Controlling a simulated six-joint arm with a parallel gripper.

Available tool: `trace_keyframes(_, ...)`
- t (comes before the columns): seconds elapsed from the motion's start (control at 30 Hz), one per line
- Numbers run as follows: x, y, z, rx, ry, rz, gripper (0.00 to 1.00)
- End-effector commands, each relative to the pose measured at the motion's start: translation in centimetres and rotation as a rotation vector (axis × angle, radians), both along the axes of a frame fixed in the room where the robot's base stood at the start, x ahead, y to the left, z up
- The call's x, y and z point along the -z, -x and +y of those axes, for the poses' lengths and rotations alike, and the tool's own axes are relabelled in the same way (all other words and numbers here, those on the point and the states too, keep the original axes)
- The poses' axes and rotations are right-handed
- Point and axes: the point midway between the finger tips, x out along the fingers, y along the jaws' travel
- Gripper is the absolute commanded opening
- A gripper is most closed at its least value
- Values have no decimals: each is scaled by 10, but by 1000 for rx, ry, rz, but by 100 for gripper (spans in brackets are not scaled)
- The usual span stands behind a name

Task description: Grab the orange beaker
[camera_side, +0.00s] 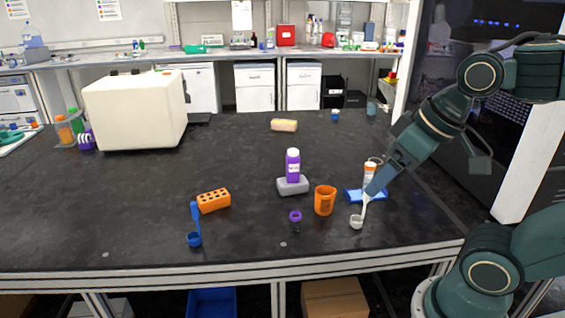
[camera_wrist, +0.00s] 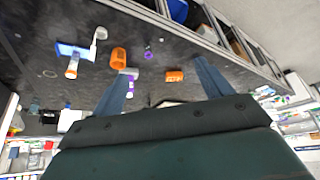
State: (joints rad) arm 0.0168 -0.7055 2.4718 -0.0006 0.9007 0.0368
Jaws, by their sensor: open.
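The orange beaker (camera_side: 325,201) stands upright on the dark bench, right of the purple bottle and near the front edge. It also shows in the wrist view (camera_wrist: 118,58), close to the tip of the left finger in the picture. My gripper (camera_side: 374,187) is right of the beaker in the side view, apart from it, above the blue holder area. In the wrist view my gripper (camera_wrist: 161,68) has its two fingers wide apart, with nothing held between them.
Near the beaker are a small purple cup (camera_side: 295,216), a white scoop (camera_side: 357,222), a blue holder (camera_side: 352,195) and an orange-white bottle (camera_side: 370,172). An orange rack (camera_side: 213,201) and blue scoop (camera_side: 194,239) lie left.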

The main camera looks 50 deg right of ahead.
Motion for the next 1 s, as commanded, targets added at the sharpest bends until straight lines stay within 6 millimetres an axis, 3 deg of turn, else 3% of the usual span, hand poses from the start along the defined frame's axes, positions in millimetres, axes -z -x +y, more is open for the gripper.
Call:
trace_keyframes(0.57, -2, -92, -44, 445, -140, 143, 78)
trace_keyframes(1.0, 33, -164, -103, 831, -242, 248, 78)
